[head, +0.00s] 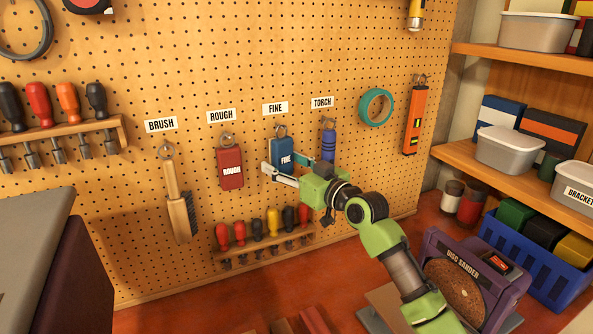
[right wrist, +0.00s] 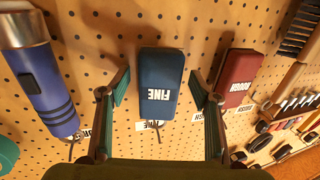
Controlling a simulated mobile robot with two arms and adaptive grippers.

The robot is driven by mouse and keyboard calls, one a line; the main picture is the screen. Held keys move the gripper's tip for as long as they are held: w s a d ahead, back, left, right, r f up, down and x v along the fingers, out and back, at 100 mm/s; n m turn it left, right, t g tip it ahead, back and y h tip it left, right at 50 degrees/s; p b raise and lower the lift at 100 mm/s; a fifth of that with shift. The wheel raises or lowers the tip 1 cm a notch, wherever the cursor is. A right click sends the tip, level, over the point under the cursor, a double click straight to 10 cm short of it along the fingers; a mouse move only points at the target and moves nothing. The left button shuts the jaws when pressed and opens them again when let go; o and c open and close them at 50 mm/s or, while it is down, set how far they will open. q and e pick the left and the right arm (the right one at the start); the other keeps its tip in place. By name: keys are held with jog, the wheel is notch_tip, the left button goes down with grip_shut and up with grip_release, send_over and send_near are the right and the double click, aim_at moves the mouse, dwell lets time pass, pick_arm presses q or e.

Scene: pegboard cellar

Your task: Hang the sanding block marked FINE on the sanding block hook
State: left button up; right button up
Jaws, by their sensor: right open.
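The blue sanding block marked FINE (head: 283,150) hangs on a metal hook (head: 281,130) under the FINE label (head: 275,108) on the pegboard. My right gripper (head: 288,168) is open in front of the block, partly covering its lower part in the head view. In the right wrist view the block (right wrist: 161,80) shows upside down between the two spread fingers (right wrist: 158,92), with a gap on each side. The hook is beyond the block's lower end there. My left gripper is not in view.
The red ROUGH block (head: 231,168) hangs to the left and the blue torch (head: 328,145) close to the right. A brush (head: 177,200) hangs further left. A screwdriver rack (head: 262,250) is below. A disc sander (head: 470,280) stands on the red bench.

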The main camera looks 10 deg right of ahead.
jog(key=v, duration=1.1)
jog(key=shift+s+d, duration=0.15)
jog(key=shift+s, duration=0.2)
